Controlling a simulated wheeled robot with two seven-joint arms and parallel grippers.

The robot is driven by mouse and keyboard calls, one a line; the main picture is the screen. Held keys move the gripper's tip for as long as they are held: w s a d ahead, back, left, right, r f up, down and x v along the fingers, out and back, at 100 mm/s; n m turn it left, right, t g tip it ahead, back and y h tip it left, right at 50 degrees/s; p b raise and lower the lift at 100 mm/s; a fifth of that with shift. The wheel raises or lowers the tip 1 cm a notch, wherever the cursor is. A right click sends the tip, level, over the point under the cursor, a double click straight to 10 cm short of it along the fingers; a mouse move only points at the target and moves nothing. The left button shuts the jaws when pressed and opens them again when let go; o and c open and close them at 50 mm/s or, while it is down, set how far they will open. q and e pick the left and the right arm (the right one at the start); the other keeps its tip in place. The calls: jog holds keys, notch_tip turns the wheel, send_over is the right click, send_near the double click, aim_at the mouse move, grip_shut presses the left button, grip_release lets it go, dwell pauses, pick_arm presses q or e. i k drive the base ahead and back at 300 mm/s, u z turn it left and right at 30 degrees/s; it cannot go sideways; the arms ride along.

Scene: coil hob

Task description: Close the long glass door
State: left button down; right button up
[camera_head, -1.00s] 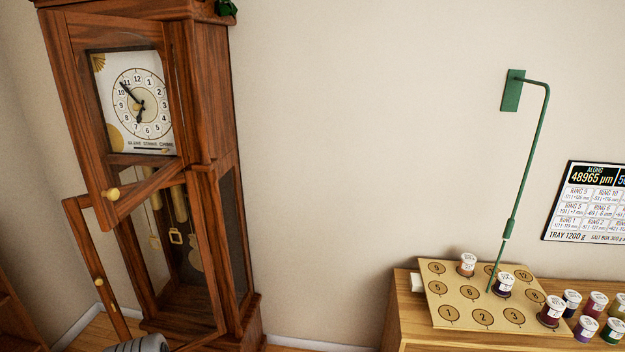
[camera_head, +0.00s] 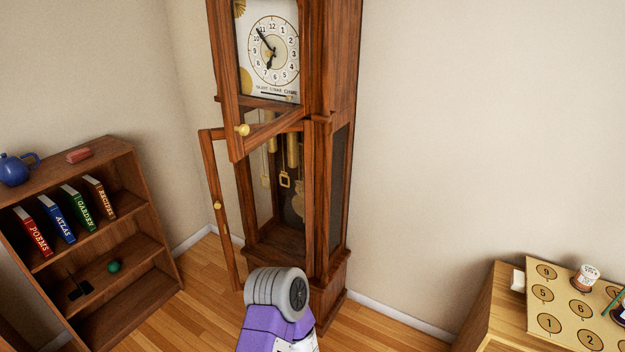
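A tall wooden clock (camera_head: 337,70) stands against the wall. Its long glass door (camera_head: 210,170) is the lower one and stands open, swung out from the case, with its free edge and a small brass knob (camera_head: 217,205) at the left. The door's lower right part is hidden behind my purple and grey arm part. Through the opening, brass weights (camera_head: 293,150) and a pendulum (camera_head: 298,203) show. The upper door over the dial (camera_head: 270,50), with a brass knob (camera_head: 242,130), also stands ajar above it. Neither of my grippers shows in the view.
A low bookshelf (camera_head: 125,200) with several books and a blue teapot (camera_head: 14,168) stands at the left. A wooden cabinet (camera_head: 500,305) with a numbered board (camera_head: 560,330) is at the lower right. Bare floor (camera_head: 200,290) lies between bookshelf and clock.

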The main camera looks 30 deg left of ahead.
aim_at(206, 135)
jog(key=u, duration=1.55)
jog(key=i, duration=1.1)
jog(key=z, duration=0.5)
